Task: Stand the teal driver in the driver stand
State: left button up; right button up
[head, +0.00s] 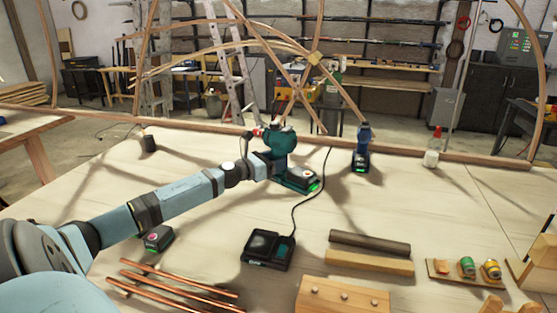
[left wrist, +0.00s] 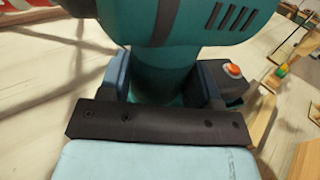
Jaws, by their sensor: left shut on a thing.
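The teal driver (head: 283,141) is near the middle of the table in the head view, roughly upright, with its dark base with an orange button (head: 303,173) low down. My left gripper (head: 270,160) is shut on its grip; the left wrist view shows the teal grip (left wrist: 165,85) between the two fingers, with the driver's body above. Whether the base touches the table is unclear. I cannot tell for certain which thing is the driver stand; a wooden block with pegs (head: 343,301) is at the front edge. My right gripper is not in view.
A blue driver (head: 363,150) stands to the right. A black charger (head: 267,250) with a cable lies in front. Bent laths arch behind.

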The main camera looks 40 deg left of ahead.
pick_arm(q)
notch_tip(320, 180, down, 14)
jog(key=shift+r+b, duration=0.25)
jog(key=shift+b, duration=0.2)
jog(key=shift+f, duration=0.15)
jog(key=o, duration=1.4)
